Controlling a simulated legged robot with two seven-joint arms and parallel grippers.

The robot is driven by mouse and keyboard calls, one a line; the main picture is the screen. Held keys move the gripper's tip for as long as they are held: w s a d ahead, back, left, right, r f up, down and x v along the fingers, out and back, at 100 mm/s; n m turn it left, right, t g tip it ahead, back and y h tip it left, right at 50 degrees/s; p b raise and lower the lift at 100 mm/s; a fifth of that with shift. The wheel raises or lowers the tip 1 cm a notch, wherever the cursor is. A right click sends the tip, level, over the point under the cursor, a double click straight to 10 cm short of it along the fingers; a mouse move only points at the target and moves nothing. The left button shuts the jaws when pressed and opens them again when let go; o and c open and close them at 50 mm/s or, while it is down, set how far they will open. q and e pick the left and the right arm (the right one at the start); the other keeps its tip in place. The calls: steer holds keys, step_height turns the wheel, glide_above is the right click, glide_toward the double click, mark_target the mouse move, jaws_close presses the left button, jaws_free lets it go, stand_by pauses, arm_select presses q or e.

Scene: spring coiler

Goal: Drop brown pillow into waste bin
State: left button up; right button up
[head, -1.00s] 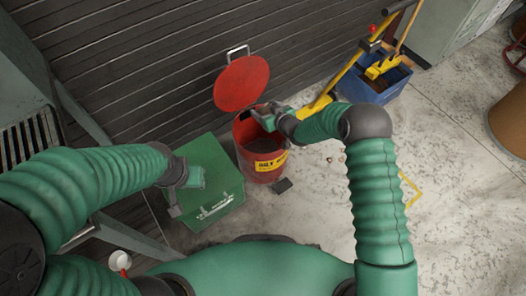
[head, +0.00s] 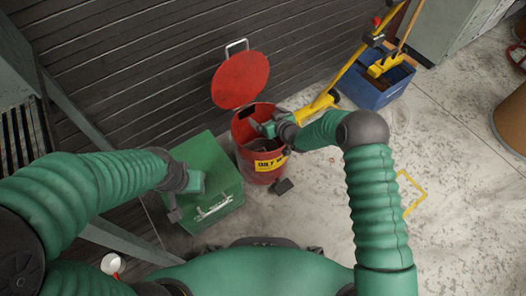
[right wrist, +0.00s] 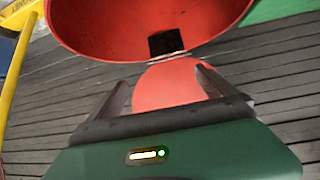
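The red waste bin (head: 262,172) stands open on the floor by the wall, its round lid (head: 240,81) tipped back. My right gripper (head: 262,129) is over the bin's mouth. In the right wrist view its two fingers (right wrist: 165,90) are spread apart with nothing between them; the red lid (right wrist: 170,85) shows behind and the bin (right wrist: 150,25) at the top. I cannot make out a brown pillow in either view; the bin's inside is dark and partly covered by my gripper. My left gripper (head: 176,200) is over a green box, its fingers not clear.
The green box (head: 210,165) with a handle stands left of the bin. A dark pedal-like piece (head: 283,186) lies at the bin's front. A blue mop bucket (head: 378,90) with yellow parts is to the right.

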steer(key=p+v, duration=0.8)
steer(key=v, duration=0.9)
steer(key=shift+d+f, duration=0.1)
steer(key=shift+f, duration=0.05)
